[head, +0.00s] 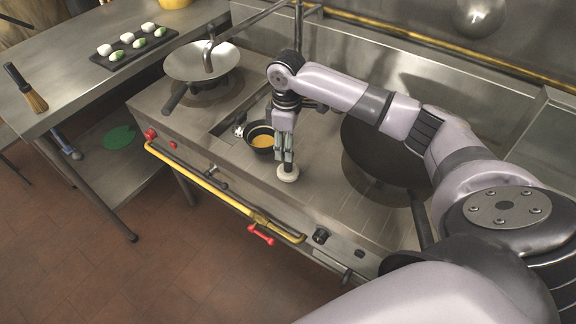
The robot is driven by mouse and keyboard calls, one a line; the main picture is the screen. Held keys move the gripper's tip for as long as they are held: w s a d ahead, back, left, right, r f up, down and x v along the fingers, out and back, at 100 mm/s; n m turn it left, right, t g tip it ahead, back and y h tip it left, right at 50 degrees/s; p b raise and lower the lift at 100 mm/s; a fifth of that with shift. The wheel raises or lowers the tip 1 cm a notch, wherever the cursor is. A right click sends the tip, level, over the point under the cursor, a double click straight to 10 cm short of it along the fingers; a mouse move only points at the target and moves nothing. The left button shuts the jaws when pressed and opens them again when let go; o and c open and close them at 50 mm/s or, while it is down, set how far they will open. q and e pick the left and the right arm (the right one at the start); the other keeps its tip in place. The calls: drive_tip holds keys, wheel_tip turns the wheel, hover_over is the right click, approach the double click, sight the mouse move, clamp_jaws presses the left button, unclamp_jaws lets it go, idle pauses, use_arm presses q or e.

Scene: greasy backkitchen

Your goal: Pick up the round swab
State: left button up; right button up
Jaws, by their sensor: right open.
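A small round white thing, which looks like the round swab (288,174), lies on the steel stove top near its front edge. My right gripper (286,162) points straight down over it, with its fingertips at or just above its upper side. The fingers hide part of its back, and I cannot tell whether they touch it. The right gripper is open and holds nothing that I can see. My left gripper is not in view.
A small dark pan (262,136) with yellow contents stands close behind the gripper. A large dark wok (385,155) is to the right, a lighter wok (201,62) to the left. A yellow rail (215,190) runs along the stove front. A brush (27,90) and black tray (125,52) are on the left counter.

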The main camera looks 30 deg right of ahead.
sight(288, 164)
drive_tip(key=f, duration=0.3)
drive_tip(key=shift+s+d+f+p, duration=0.15)
drive_tip(key=shift+s+f+p, duration=0.05)
drive_tip(key=shift+f+p, duration=0.2)
drive_tip(key=shift+f, duration=0.25)
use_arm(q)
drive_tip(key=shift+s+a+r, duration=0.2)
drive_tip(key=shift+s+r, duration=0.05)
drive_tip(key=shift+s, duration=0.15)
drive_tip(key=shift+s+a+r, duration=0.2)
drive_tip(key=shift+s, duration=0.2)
use_arm(e)
clamp_jaws()
